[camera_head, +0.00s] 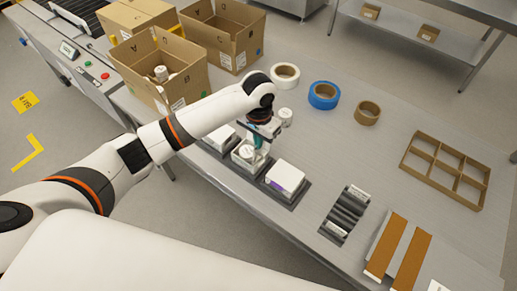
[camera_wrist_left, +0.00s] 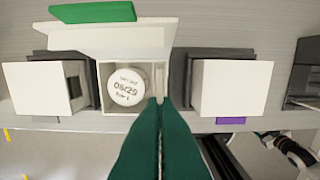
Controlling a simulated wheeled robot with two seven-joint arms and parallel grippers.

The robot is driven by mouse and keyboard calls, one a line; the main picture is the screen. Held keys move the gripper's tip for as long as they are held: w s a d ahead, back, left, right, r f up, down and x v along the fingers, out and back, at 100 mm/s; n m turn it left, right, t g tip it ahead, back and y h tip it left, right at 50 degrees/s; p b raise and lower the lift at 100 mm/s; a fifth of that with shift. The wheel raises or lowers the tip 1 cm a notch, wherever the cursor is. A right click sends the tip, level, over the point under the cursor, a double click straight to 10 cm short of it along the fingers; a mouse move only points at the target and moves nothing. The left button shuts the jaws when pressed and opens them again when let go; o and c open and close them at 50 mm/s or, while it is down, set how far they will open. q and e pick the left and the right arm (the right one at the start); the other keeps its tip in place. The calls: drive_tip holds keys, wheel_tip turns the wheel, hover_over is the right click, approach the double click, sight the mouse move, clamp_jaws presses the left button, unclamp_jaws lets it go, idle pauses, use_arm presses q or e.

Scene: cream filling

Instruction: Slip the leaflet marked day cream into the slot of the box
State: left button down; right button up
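The open white box (camera_head: 237,158) stands in the middle of a row of three, and its raised lid (camera_wrist_left: 115,38) shows in the left wrist view. A white jar (camera_wrist_left: 128,87) with printed text sits inside, left of a narrow slot (camera_wrist_left: 160,75). My left gripper (camera_wrist_left: 160,102) has its green fingers close together at the slot. A thin pale edge between them appears to be the leaflet (camera_wrist_left: 160,140), seen edge-on; its marking cannot be read. In the head view the left gripper (camera_head: 259,150) is over this box. My right gripper is not in view.
Closed white boxes stand on either side, one left (camera_wrist_left: 38,90) and one with purple right (camera_wrist_left: 230,88). A black rack (camera_head: 345,213) is farther right.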

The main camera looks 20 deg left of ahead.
sight(258, 153)
use_arm(q)
drive_tip(key=shift+f, duration=0.3)
wheel_tip(258, 153, down, 4)
drive_tip(key=shift+f, duration=0.25)
drive_tip(key=shift+f, duration=0.6)
drive_tip(key=c, duration=1.7)
unclamp_jaws()
drive_tip(key=shift+r, duration=0.15)
